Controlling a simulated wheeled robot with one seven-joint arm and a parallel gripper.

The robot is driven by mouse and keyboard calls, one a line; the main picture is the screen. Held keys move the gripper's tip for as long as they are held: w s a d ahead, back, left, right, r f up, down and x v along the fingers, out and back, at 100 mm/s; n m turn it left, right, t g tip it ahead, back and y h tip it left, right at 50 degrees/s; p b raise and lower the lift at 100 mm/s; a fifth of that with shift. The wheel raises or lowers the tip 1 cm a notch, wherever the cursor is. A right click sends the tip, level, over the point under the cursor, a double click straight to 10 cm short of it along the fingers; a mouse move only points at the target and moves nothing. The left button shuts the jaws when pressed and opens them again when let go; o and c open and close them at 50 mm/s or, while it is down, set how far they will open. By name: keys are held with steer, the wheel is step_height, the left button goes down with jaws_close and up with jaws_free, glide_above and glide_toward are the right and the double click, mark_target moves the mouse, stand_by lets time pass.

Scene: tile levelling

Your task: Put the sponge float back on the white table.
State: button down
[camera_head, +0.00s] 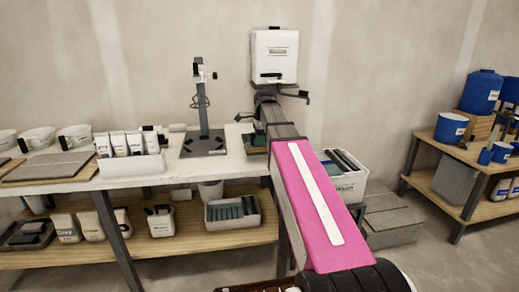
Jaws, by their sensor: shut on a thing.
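The white table (222,165) stands at the left and middle with its right end behind my arm. My gripper (254,124) is at the far end of my arm, over the right end of this table, and its fingers are largely hidden by the arm. It is shut on what appears to be the sponge float (254,142), a small piece with dark green and orange showing low beside the arm. Whether the float touches the tabletop cannot be told.
A dark-based stand (204,142) is on the table just left of my gripper. Further left are a white bin of bottles (131,165), a grey tile board (50,166) and white tubs. A lower wooden shelf (180,245) holds more containers. A wooden rack with blue buckets (482,90) stands right.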

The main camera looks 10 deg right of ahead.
mark_target(259, 148)
steer(key=shift+f, duration=2)
steer(key=shift+f, duration=0.1)
steer(key=c, duration=0.9)
jaws_free()
steer(key=r, duration=0.4)
steer(key=d+r, duration=0.1)
steer(key=r, duration=0.7)
steer(key=shift+d+r, duration=0.1)
steer(key=shift+d, duration=0.2)
